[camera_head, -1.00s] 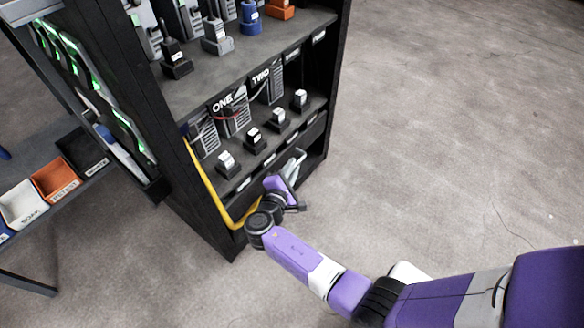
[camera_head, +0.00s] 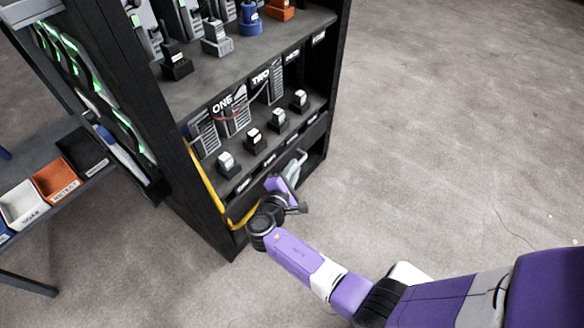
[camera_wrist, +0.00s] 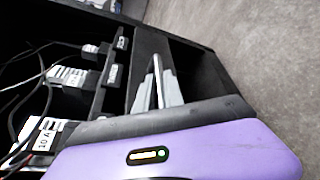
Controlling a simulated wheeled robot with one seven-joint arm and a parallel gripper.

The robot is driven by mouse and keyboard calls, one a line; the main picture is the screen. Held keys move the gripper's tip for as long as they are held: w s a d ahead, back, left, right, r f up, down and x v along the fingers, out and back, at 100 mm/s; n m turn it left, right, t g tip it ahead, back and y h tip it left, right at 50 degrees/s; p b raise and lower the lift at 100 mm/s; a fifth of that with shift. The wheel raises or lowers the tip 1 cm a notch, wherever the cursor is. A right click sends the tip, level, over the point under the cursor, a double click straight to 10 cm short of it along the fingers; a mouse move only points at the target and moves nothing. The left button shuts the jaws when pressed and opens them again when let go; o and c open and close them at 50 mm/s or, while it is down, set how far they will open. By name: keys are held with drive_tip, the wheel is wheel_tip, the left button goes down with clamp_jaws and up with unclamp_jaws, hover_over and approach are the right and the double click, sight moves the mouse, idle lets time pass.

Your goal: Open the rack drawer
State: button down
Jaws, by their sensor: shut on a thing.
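The black rack (camera_head: 205,205) stands on the floor at left centre in the head view. Its rack drawer is the low dark front (camera_head: 290,143) with several white labels, below the shelf of black blocks. This front also shows in the wrist view (camera_wrist: 111,75). My gripper (camera_head: 298,158) reaches into the low front opening of the rack. Its pale grey fingers (camera_wrist: 157,88) are together, shut on the rack drawer at its lower front. The exact contact is hidden, and no clear gap shows between the drawer and the rack.
A yellow cable (camera_head: 207,187) hangs by the rack's left front post, close to my wrist. Black blocks (camera_head: 256,141) and grey units stand on the shelf above. A side shelf with an orange bin (camera_head: 55,180) is at left. The floor at right is clear.

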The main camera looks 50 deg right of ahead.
drive_tip(key=s+p, duration=0.7)
drive_tip(key=s, duration=1.7)
drive_tip(key=shift+s+d+p, duration=0.15)
drive_tip(key=shift+d+p, duration=0.2)
drive_tip(key=c, duration=1.5)
unclamp_jaws()
drive_tip(key=shift+o, duration=0.2)
drive_tip(key=p+v, duration=0.2)
drive_tip(key=v, duration=0.5)
drive_tip(key=shift+a, duration=0.4)
drive_tip(key=shift+s, duration=0.15)
